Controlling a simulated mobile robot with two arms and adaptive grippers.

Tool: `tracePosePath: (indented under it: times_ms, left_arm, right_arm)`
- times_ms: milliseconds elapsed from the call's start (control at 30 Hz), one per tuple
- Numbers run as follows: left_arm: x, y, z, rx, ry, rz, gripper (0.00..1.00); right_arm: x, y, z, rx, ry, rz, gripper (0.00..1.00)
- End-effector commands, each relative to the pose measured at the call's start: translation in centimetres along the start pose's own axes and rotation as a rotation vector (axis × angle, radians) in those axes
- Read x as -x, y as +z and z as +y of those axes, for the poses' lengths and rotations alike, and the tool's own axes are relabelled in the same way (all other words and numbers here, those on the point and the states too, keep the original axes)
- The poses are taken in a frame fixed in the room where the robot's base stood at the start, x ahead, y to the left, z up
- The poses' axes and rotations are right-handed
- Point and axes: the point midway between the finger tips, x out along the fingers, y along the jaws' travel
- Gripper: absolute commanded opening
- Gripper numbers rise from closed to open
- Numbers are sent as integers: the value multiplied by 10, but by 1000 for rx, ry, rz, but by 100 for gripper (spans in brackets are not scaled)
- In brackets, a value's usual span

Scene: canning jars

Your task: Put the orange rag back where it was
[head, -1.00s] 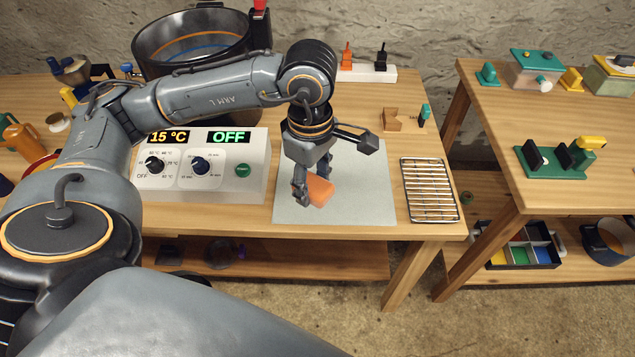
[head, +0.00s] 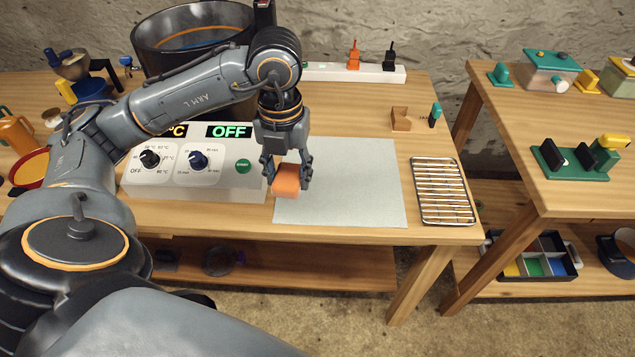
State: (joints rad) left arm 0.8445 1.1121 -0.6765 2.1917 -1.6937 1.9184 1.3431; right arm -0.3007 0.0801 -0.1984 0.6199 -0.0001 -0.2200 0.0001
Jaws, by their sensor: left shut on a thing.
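The orange rag (head: 286,182) is a small folded block between the fingers of my left gripper (head: 287,180). My left gripper points down and is shut on it. The rag is over the left part of the light grey mat (head: 350,190) on the wooden table, near the control box. I cannot tell for sure whether its underside touches the mat. My right gripper is not in view.
The white control box (head: 225,185) with dials and an OFF display stands just left of the rag. A large dark pot (head: 190,35) is behind my left arm. A wire rack (head: 443,190) lies right of the mat. The mat's middle and right are clear.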

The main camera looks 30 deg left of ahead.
Motion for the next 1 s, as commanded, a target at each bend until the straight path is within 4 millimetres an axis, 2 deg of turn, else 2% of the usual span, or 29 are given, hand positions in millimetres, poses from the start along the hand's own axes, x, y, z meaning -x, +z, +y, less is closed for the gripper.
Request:
tracePosePath:
  times_ms: [233, 600, 800, 1000]
  left_arm:
    - [-5, 10, 1, 129, 0, 2, 16]
    - [-40, 90, -19, 131, 0, 3, 16]
    - [-80, 119, -26, 129, 2, 4, 16]
    - [-95, 132, -28, 127, 1, 0, 16]
  right_arm:
    - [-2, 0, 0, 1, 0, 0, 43]
    - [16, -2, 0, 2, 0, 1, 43]
    - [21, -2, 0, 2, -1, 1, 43]
    - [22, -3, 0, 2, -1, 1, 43]
